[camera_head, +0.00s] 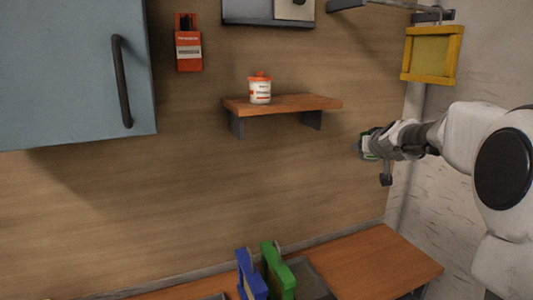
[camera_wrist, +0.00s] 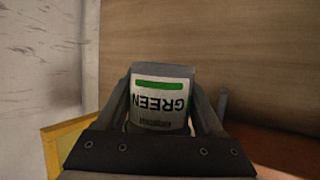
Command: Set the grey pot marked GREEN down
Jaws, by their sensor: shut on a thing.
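The grey pot marked GREEN (camera_wrist: 160,100) is between the fingers of my gripper (camera_wrist: 163,125) in the wrist view. Its white label with a green bar appears upside down there. In the head view my gripper (camera_head: 369,146) is shut on the pot (camera_head: 365,148), held in the air right of and a little below the wooden wall shelf (camera_head: 285,104). The pot is small and partly hidden by the gripper in the head view. Nothing supports it from below.
A white pot with a red lid (camera_head: 260,88) stands on the shelf's left half; the right half is bare. A yellow frame (camera_head: 431,55) hangs at the upper right. Below, a wooden worktop (camera_head: 375,268) carries a blue item (camera_head: 250,276) and a green item (camera_head: 276,272). A blue cabinet (camera_head: 70,70) is at left.

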